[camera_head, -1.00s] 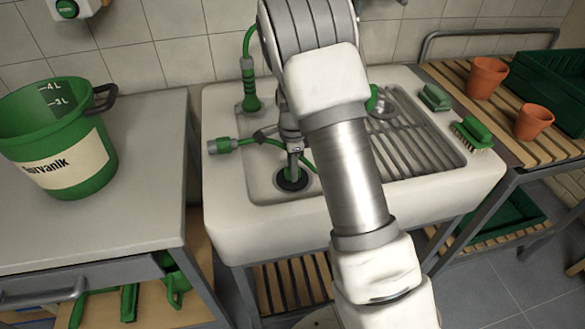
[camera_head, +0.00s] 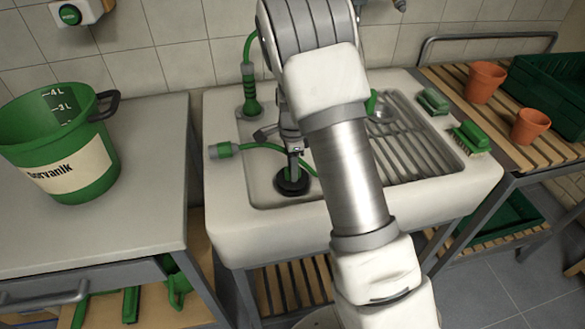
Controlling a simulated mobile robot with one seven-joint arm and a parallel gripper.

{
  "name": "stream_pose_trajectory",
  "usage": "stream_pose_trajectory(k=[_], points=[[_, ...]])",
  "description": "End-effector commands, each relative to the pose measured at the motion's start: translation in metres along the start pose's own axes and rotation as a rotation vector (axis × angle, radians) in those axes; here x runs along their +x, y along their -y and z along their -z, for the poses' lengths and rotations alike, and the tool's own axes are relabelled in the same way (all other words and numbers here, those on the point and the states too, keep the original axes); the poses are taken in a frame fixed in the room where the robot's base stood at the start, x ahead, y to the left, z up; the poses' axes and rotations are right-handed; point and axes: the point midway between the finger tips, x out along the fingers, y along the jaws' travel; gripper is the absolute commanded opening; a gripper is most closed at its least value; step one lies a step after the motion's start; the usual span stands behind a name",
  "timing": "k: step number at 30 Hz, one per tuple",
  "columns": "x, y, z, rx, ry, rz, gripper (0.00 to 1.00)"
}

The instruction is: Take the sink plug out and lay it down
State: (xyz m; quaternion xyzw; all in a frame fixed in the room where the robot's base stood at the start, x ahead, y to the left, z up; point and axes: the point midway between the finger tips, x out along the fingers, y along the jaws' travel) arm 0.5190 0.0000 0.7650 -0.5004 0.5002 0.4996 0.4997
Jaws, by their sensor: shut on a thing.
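The white sink (camera_head: 225,232) stands in the middle, with a basin at its left and a ribbed drainer at its right. The sink plug (camera_head: 291,184), a dark round disc, is at the basin's drain area. My gripper (camera_head: 292,168) points down over it and is shut on its upper part. I cannot tell whether the plug is seated in the drain or just clear of it. My arm crosses the sink and hides part of the basin.
A green bucket (camera_head: 62,150) stands on the grey counter (camera_head: 130,200) at left, with bare counter beside it. A green hose (camera_head: 262,146) crosses the basin. Green brushes (camera_head: 471,138) and terracotta pots (camera_head: 485,82) are at right, with a slatted bench (camera_head: 545,155).

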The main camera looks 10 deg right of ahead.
Motion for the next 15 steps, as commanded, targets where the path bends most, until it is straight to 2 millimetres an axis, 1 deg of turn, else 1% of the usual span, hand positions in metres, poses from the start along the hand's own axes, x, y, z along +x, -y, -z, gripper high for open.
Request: stream_pose_trajectory(k=[3, 15], points=[[-0.005, 0.000, 0.000, 0.000, 0.000, 0.000, 0.00], [-0.015, 0.000, 0.000, 0.000, 0.000, 0.000, 0.00]])
